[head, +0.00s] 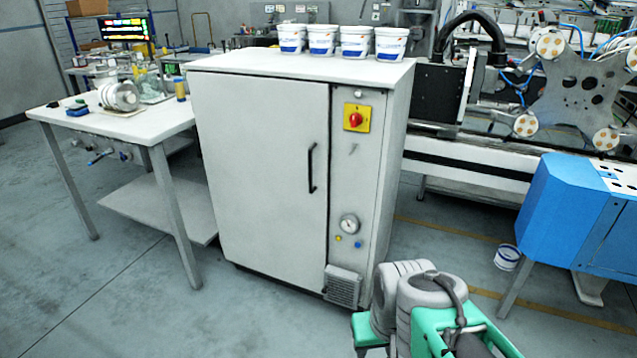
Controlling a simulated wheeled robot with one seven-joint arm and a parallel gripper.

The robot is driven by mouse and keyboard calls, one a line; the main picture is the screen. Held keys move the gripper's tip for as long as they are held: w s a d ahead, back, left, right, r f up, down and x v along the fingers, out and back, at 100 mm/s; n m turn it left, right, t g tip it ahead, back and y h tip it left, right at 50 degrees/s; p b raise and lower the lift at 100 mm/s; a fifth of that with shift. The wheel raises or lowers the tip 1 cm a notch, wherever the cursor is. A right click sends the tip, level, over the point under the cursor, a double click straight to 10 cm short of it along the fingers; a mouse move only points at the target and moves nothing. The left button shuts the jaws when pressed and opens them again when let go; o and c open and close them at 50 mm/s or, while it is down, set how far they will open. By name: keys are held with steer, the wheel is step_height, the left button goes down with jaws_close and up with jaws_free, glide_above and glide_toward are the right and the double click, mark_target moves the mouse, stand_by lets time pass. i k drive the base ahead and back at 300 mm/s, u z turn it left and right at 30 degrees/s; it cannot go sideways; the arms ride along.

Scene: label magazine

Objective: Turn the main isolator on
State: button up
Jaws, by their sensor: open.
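The main isolator is a red rotary knob (355,119) on a square yellow plate (365,126). It sits high on the narrow right-hand front panel of a white cabinet (260,170). The knob is small here, and I cannot tell which way it is turned. Nothing stands in front of it. Grey and green links of my own arm show at the bottom right, in front of the cabinet's lower right corner and well below the knob. My gripper is not in view.
The cabinet door has a black handle (312,167). A gauge (349,223) and a vent (342,286) are below the isolator. Several white tubs (323,40) stand on top. A workbench (165,125) is left, a blue machine (575,215) right. Floor in front is clear.

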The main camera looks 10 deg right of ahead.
mark_target(356, 118)
steer(key=u, duration=1.55)
steer(key=i, duration=0.5)
steer(key=u, duration=0.15)
